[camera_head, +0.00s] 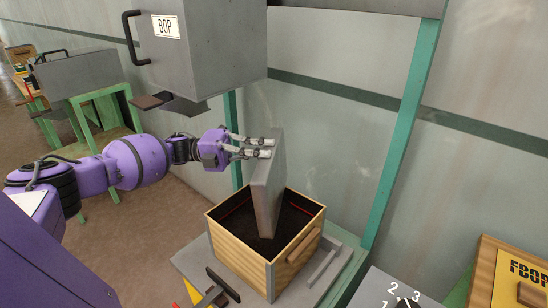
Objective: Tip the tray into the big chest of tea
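The big wooden chest (237,253) stands open on a grey stand and holds dark tea (240,221). The grey tray (267,190) is tilted steeply, nearly on edge, with its lower end inside the chest's opening. My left gripper (266,148) comes in from the left and is closed on the tray's upper end, above the chest's back rim. The far side of the tray is hidden, so I cannot tell whether anything is still in it. My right gripper is not in view.
A grey hopper (208,50) labelled BOP hangs above and behind the gripper. A teal post (404,130) stands right of the chest. A black-handled lever (222,285) is in front. A dial (404,303) and a wooden box (508,275) are at the lower right.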

